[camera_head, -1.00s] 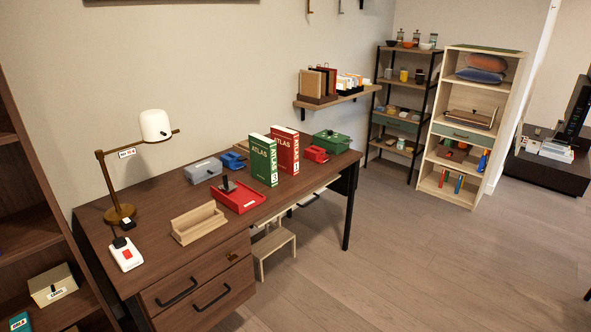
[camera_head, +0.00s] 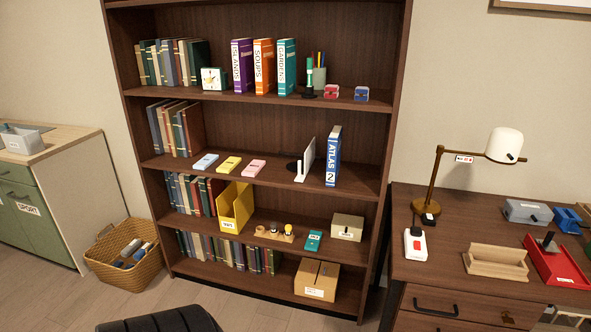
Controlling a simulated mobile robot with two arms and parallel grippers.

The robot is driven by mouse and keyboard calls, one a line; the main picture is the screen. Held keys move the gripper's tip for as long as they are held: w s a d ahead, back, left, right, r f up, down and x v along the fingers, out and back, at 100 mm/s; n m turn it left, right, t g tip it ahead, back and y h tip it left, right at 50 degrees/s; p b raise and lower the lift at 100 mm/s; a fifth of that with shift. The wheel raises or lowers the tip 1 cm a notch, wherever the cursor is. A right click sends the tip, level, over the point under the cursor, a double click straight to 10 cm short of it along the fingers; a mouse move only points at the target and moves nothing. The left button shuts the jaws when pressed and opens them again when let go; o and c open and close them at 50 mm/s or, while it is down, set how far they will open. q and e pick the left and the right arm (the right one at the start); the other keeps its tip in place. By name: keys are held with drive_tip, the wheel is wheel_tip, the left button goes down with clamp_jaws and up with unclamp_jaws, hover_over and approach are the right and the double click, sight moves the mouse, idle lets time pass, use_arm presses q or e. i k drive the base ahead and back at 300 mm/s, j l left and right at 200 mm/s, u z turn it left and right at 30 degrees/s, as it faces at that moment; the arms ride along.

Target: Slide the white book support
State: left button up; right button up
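The white book support (camera_head: 306,160) stands upright on the second shelf from the top of the dark wooden bookcase, right of the shelf's middle. It is a thin white upright plate with a dark, flat part at its left foot. A blue book marked ATLAS 2 (camera_head: 333,157) stands upright just to its right, with a small gap showing between them. Neither of my grippers is in view.
Pastel blue, yellow and pink (camera_head: 254,168) small items lie left of the support on that shelf. A desk (camera_head: 450,270) with a lamp (camera_head: 503,146) stands right. A wicker basket (camera_head: 107,273) sits on the floor left. A dark ribbed shape (camera_head: 160,321) shows at the bottom edge.

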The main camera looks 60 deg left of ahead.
sight(305, 158)
drive_tip(key=u, duration=1.8)
